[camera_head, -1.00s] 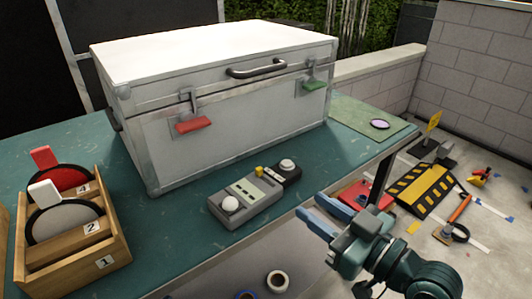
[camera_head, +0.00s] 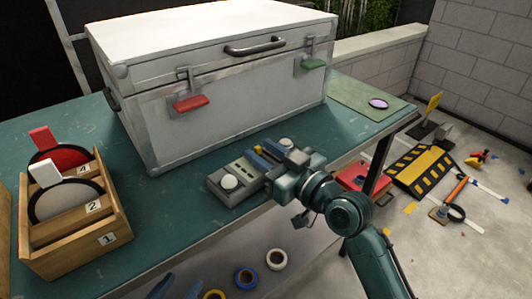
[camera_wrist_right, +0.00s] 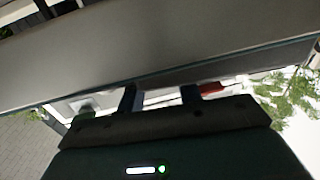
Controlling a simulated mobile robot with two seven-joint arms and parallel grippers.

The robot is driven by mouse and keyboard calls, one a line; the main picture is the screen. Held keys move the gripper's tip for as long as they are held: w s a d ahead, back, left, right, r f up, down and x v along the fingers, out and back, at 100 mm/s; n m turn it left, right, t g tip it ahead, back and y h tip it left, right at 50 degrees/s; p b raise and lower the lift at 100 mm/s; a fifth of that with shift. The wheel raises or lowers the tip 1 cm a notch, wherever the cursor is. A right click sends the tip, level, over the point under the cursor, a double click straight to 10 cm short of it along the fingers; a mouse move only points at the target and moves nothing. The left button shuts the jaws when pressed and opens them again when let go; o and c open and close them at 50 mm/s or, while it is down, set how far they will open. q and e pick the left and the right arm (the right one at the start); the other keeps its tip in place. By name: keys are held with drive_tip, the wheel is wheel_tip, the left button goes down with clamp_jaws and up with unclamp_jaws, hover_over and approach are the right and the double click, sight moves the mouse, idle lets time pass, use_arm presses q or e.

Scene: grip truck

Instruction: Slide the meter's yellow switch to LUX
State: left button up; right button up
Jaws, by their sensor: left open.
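The grey meter (camera_head: 238,190) lies on the green table in front of the silver case, with a white dome at its near-left end. Its yellow switch (camera_head: 258,149) shows as a small patch at the far edge, beside the blue fingers of my right gripper (camera_head: 266,158). My right gripper reaches over the meter's right half and hides much of it. Its two fingers stand apart in the right wrist view (camera_wrist_right: 160,98); contact with the switch cannot be told. The switch labels cannot be read.
The silver case (camera_head: 230,110) with red and green latches stands close behind the meter. A wooden rack (camera_head: 120,245) with discs is at left. Tape rolls (camera_head: 246,278) lie below the table edge. A green mat (camera_head: 355,100) with a lens is at right.

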sight(260, 150)
drive_tip(key=shift+c, duration=0.5)
clamp_jaws()
drive_tip(key=v, duration=0.3)
drive_tip(key=shift+s+d+p, duration=0.25)
drive_tip(key=shift+d+p, duration=0.05)
drive_tip(key=shift+p, duration=0.1)
drive_tip(key=shift+s+d, duration=0.1)
drive_tip(key=shift+s, duration=0.05)
use_arm(q)
drive_tip(key=shift+d+f, duration=0.15)
drive_tip(key=shift+f, duration=0.05)
